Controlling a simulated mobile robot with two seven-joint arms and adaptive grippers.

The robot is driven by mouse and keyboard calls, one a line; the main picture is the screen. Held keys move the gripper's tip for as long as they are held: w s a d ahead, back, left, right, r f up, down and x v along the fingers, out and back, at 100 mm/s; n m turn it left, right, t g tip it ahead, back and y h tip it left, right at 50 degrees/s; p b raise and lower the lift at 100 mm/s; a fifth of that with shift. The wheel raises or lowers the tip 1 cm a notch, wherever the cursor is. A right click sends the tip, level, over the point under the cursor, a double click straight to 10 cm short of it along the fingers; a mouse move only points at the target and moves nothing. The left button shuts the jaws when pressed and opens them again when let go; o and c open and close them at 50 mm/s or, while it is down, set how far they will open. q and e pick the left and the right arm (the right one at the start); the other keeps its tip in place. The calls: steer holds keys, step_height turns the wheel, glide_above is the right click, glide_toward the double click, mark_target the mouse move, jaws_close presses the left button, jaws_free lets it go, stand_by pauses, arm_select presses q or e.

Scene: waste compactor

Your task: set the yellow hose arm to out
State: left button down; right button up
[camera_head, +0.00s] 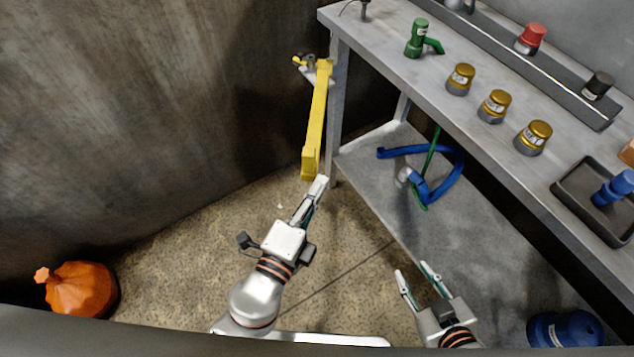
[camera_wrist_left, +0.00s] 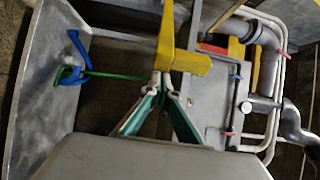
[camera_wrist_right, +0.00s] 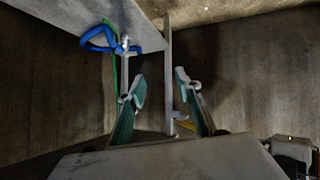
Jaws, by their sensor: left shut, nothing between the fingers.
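The yellow hose arm (camera_head: 316,120) is a long yellow bar. It runs from a bracket (camera_head: 312,70) by the table's corner leg towards me and ends in a short block. My left gripper (camera_head: 323,182) is shut and empty, with its tips right by the near end of the bar. In the left wrist view the yellow end block (camera_wrist_left: 183,66) lies just beyond the closed fingertips (camera_wrist_left: 162,78); I cannot tell whether they touch. My right gripper (camera_head: 416,270) is open and empty, low in front of the table's lower shelf and apart from the hose arm.
A metal table (camera_head: 440,100) on the right carries a green tap piece (camera_head: 417,40), several gold-capped jars, a red-capped jar (camera_head: 530,38) and a dark tray (camera_head: 570,195). A blue hose (camera_head: 440,185) lies on its lower shelf. An orange sack (camera_head: 80,290) sits at the left wall. The floor between is clear.

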steer(key=shift+d+f, duration=0.1)
stand_by(0.3)
